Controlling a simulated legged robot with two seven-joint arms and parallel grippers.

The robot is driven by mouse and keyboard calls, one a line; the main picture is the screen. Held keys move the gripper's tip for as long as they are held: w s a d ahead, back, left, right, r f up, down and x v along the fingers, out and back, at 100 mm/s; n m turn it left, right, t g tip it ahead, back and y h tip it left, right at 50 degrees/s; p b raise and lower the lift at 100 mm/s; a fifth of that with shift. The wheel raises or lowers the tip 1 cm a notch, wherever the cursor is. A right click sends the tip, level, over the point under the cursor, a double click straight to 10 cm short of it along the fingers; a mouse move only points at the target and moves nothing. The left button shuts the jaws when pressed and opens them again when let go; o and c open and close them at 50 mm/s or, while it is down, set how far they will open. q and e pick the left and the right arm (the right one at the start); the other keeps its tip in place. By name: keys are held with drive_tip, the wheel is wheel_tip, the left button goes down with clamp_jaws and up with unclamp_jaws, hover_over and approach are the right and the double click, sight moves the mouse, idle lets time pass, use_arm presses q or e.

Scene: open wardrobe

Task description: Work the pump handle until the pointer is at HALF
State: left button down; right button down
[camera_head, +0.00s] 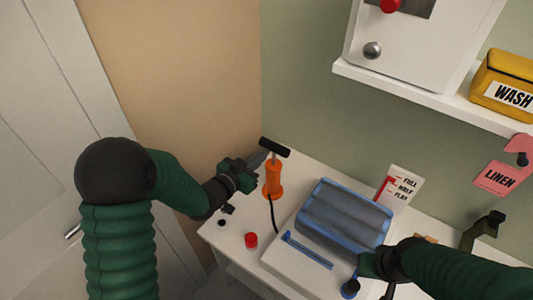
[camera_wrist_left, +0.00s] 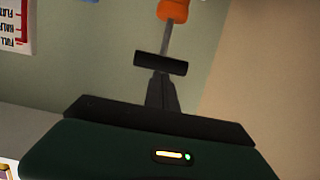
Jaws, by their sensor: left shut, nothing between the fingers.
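The pump has an orange body (camera_head: 273,181) standing on the white surface, with a black crossbar handle (camera_head: 274,147) on a rod above it. In the left wrist view the handle (camera_wrist_left: 160,64) stands apart from the orange body (camera_wrist_left: 172,9), with a length of rod showing. My left gripper (camera_head: 262,157) is shut and empty, its tips right beside the handle; I cannot tell whether they touch. A white card (camera_head: 402,183) reads FULL, HALF, FLAT, with red at its left; the pointer's exact level is too small to tell. My right gripper (camera_head: 367,267) is by the blue item's front right corner, its fingers unclear.
A ribbed blue item (camera_head: 345,215) lies on the white surface right of the pump, with a dark hose between. A red button (camera_head: 251,240) stands in front. A shelf (camera_head: 430,98) with a yellow WASH box (camera_head: 507,85) hangs above right. A pink LINEN tag (camera_head: 500,178) hangs below it.

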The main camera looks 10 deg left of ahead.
use_arm(q)
drive_tip(key=v, duration=0.3)
drive_tip(key=shift+s+r, duration=0.1)
drive_tip(key=shift+s, duration=0.1)
use_arm(e)
drive_tip(key=shift+w+d+f, duration=0.2)
drive_tip(key=shift+w, duration=0.05)
use_arm(q)
drive_tip(key=shift+d, duration=0.3)
use_arm(e)
drive_tip(key=shift+d, duration=0.25)
use_arm(q)
drive_tip(key=shift+a, duration=0.15)
use_arm(e)
drive_tip(key=shift+a, duration=0.15)
idle(0.4)
